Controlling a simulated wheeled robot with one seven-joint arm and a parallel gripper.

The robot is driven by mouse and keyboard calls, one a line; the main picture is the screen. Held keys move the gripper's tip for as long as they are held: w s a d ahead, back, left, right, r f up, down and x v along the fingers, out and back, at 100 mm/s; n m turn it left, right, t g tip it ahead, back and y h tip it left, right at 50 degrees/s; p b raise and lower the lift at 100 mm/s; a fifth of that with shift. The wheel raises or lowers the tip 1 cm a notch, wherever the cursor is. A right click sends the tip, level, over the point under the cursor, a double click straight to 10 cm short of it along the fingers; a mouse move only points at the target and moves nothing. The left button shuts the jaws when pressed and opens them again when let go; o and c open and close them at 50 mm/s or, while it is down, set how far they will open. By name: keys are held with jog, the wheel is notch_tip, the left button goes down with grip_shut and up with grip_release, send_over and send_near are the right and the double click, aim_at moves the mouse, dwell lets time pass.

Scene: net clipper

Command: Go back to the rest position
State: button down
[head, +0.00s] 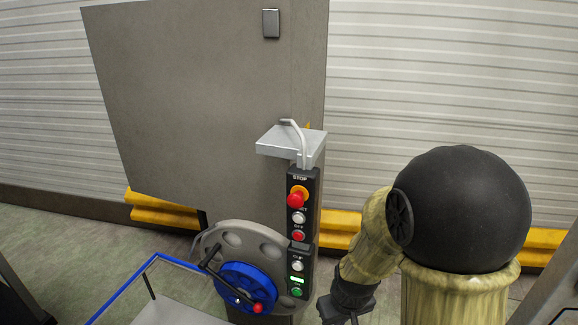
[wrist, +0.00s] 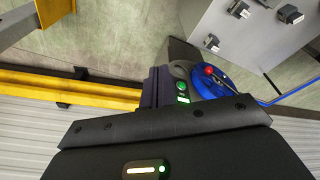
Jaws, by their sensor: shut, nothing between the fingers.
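My gripper (head: 345,309) shows only in part at the bottom of the head view, just right of the control panel's lower end. Its fingers are shut with nothing between them; the tips are mostly cut off by the frame edge. The black control panel (head: 297,250) carries a red stop knob (head: 297,196) and several buttons, with a green-lit display near its bottom. In the wrist view, the dark gripper body fills the bottom, and a green-lit part of the panel (wrist: 183,93) shows beyond it.
A blue handwheel (head: 240,287) with a red knob stands left of the panel. A grey door (head: 200,100) rises behind. A blue rail (head: 150,265) borders the machine at lower left. Yellow beams (head: 165,210) run along the wall. Open floor (head: 60,245) lies at left.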

jog(key=s+d+r+m, duration=0.3)
jog(key=s+r, duration=0.1)
jog(key=s, duration=0.1)
jog(key=shift+d+r+b, duration=0.2)
jog(key=shift+d+b, duration=0.15)
jog(key=shift+d, duration=0.05)
